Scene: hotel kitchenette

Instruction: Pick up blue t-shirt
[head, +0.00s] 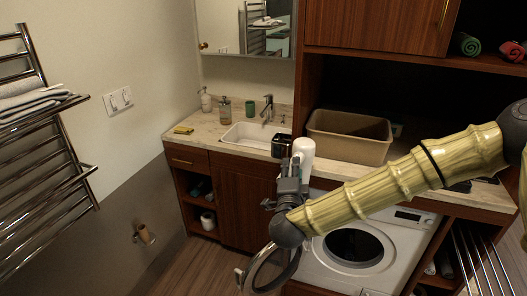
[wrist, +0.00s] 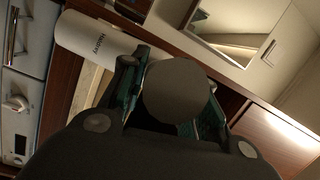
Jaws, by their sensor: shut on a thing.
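I cannot make out a blue t-shirt in either view. My gripper (head: 282,150) is up in front of the counter, left of the brown bin. In the wrist view, my gripper (wrist: 172,100) has its dark teal fingers on both sides of a dark grey round thing (wrist: 180,95), and it is shut on this. A white cylinder (head: 303,153) shows right beside the gripper. In the wrist view, the white cylinder (wrist: 95,38) with dark lettering runs behind the left finger. I cannot tell whether the grey round thing is its end.
The counter holds a sink (head: 250,136), soap bottles, a green cup (head: 250,108) and a large brown bin (head: 348,136). A washing machine (head: 385,245) stands below. Rolled towels (head: 467,44) lie on the upper right shelf. A towel rack (head: 45,150) is at left. Some floor is free at lower left.

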